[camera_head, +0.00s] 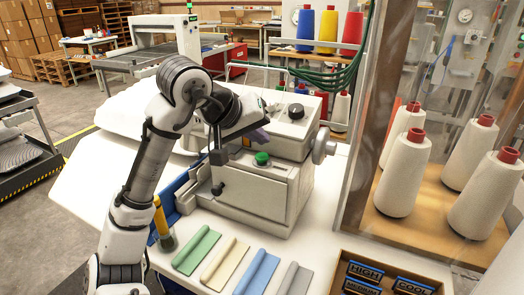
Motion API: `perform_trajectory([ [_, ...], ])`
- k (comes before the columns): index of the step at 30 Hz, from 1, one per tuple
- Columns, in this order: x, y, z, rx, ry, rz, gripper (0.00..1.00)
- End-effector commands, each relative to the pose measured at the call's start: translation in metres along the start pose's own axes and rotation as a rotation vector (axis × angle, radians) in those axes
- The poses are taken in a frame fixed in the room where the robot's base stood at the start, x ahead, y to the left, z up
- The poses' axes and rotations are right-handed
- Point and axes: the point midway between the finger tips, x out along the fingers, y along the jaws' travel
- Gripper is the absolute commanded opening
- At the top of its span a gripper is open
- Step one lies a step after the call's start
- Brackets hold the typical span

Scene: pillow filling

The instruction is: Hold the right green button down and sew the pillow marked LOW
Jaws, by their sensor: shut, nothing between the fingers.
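A green button (262,158) sits on the front ledge of the white sewing machine (262,190). It is the only green button I can make out. My gripper (217,157) is shut and empty, pointing down at the machine's left front, left of the green button and apart from it. My forearm hides part of the machine's head. A white, pillow-like shape (128,118) lies on the table left of the machine, partly behind my arm. I see no LOW mark on it, and the sewing point is hidden.
Green, cream, blue and grey cloth rolls (197,249) lie in front of the machine. A wooden tray (335,276) of labels, including HIGH and COOL, is at front right. Large white thread cones (405,165) stand behind a clear panel at right. A yellow-handled brush (161,222) stands near my arm.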

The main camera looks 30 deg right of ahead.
Motion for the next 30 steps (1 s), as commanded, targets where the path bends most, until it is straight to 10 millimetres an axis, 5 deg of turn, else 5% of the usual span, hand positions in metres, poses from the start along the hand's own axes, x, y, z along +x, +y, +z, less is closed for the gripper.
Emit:
perform_trajectory([
  [10,-0.027,0.020,-0.020,0.000,-0.001,0.000,0.00],
  [30,-0.031,0.016,-0.025,-0.002,0.045,0.021,0.00],
])
